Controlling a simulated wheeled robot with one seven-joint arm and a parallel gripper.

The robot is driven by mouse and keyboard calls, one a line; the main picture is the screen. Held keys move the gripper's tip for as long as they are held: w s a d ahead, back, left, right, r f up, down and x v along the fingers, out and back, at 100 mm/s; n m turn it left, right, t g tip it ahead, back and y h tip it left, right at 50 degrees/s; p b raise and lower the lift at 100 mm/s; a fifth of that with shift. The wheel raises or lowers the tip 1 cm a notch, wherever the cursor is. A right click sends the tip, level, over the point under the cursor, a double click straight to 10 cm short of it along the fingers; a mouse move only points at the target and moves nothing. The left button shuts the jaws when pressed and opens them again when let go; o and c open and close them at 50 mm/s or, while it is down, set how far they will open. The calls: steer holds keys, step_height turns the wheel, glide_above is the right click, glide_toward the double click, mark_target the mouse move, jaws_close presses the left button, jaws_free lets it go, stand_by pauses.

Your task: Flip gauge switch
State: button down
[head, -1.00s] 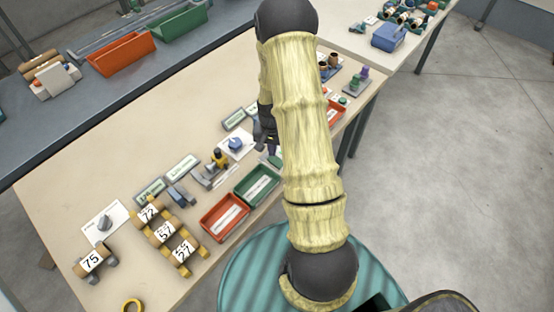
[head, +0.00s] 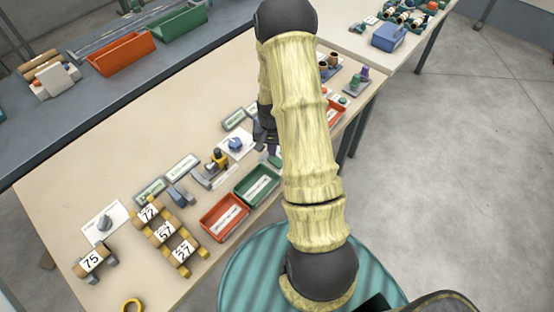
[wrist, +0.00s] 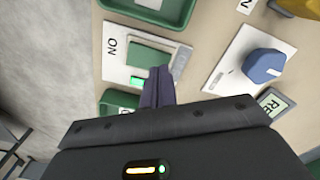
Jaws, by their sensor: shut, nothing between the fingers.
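A switch with a green rocker (wrist: 150,56) sits on a white plate in the wrist view, with the label "ON" beside it. A small bright green light (wrist: 137,82) shows on the same plate. My gripper (wrist: 159,72) is shut, its dark fingertips together at the edge of the rocker. I cannot tell whether they touch it. In the head view my gripper (head: 270,146) is low over the table's right part, partly hidden by my arm, which also covers most of the switch there.
A blue knob (wrist: 263,66) on a white plate stands right of the switch; it also shows in the head view (head: 235,144). Green (head: 257,185) and red (head: 224,215) trays lie at the table's near edge. Numbered rolls (head: 165,234) stand at the left.

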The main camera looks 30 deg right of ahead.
steer(key=shift+f+b, duration=0.6)
steer(key=shift+f, duration=0.3)
stand_by(0.5)
steer(key=shift+r+p, duration=2.65)
steer(key=shift+r, duration=0.95)
steer(key=s+a+r+n+t, duration=0.1)
steer(key=s+a+r+n, duration=0.3)
steer(key=r, duration=0.5)
steer(key=s+a+r+n+t, duration=0.1)
steer(key=s+a+r+n, duration=0.3)
steer(key=s+a+r, duration=0.4)
step_height(320, 180, up, 2)
steer(key=shift+s+a+r+t, duration=0.25)
steer(key=shift+a+t, duration=0.05)
steer(key=shift+a, duration=0.4)
